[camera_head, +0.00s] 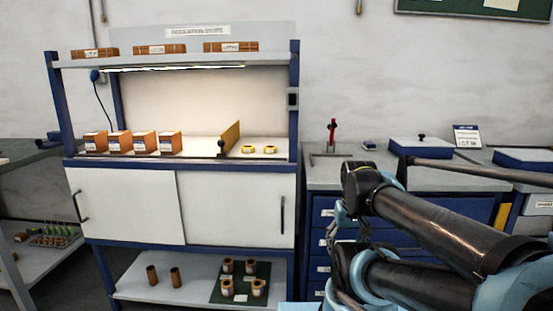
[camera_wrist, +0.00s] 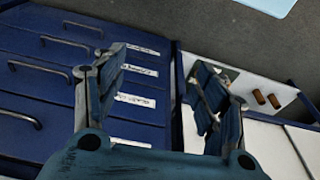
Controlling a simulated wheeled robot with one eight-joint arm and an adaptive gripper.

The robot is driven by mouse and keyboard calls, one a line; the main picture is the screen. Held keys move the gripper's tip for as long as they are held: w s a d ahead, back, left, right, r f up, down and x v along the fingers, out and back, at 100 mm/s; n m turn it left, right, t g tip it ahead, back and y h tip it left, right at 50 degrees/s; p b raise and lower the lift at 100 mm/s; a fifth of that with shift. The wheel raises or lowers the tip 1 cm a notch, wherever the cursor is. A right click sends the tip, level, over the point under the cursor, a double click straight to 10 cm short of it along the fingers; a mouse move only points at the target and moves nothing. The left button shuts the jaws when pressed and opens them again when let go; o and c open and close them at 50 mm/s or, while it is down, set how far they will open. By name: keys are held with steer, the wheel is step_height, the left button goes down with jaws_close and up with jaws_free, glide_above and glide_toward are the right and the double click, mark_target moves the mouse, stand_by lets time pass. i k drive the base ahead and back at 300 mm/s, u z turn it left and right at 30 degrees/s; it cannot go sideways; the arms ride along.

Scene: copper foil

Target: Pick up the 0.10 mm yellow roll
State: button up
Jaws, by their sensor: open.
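Two yellow rolls, a left one (camera_head: 248,149) and a right one (camera_head: 270,149), lie flat side by side on the lit bench shelf in the head view. They are right of a yellow upright divider (camera_head: 230,138). Their thickness marks are too small to read, so I cannot tell which is 0.10 mm. My gripper (camera_wrist: 158,62) is open and empty in the wrist view, with blue drawers and a low shelf beyond its fingers. It is well away from the rolls, which are not in the wrist view. In the head view my arm is at the right.
Several labelled brown boxes (camera_head: 144,142) stand left of the divider. The low shelf (camera_head: 135,285) holds two brown cylinders (camera_head: 152,275) and a green mat (camera_head: 241,297) with several rolls. A drawer cabinet (camera_head: 322,208) with a red-handled stand (camera_head: 332,134) is on the right.

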mark_target(267, 150)
steer(key=u, duration=1.35)
steer(key=k, duration=1.1)
steer(key=z, duration=1.3)
steer(key=i, duration=1)
steer(key=u, duration=0.05)
